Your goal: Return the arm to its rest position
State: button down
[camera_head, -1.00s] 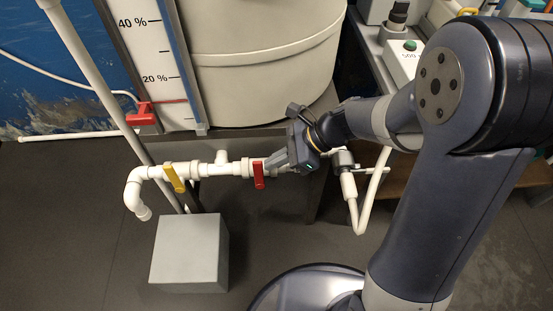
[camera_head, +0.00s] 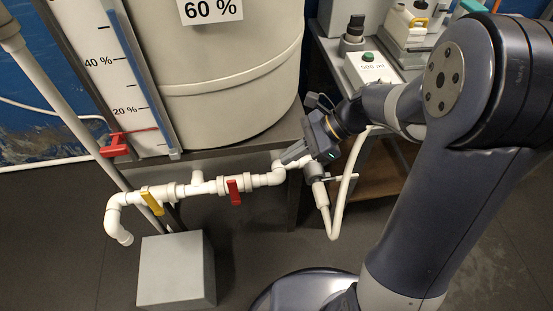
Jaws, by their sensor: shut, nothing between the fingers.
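My gripper (camera_head: 291,155) is at the centre of the head view, at the end of my arm, which reaches in from the right. Its fingers are shut with nothing between them and point left, just above the right end of the white pipe (camera_head: 204,188). I cannot tell whether they touch the pipe. On the pipe, a red valve handle (camera_head: 233,191) hangs down left of my gripper, and a yellow valve handle (camera_head: 152,203) sits tilted further left.
A large cream tank (camera_head: 225,75) stands behind the pipe, with a level gauge (camera_head: 112,75) and red pointer (camera_head: 116,145) beside it. A grey box (camera_head: 176,270) is on the floor below. A white box with a green button (camera_head: 370,68) sits on the bench at upper right.

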jog(key=shift+w+d+r, duration=0.1)
jog(key=shift+d+r, duration=0.15)
jog(key=a+r+b+x, duration=0.1)
jog(key=b+x, duration=0.2)
jog(key=x, duration=1)
jog(key=shift+s+b, duration=0.3)
jog(key=shift+b, duration=0.05)
jog(key=shift+d+r, duration=0.1)
jog(key=shift+r, duration=0.05)
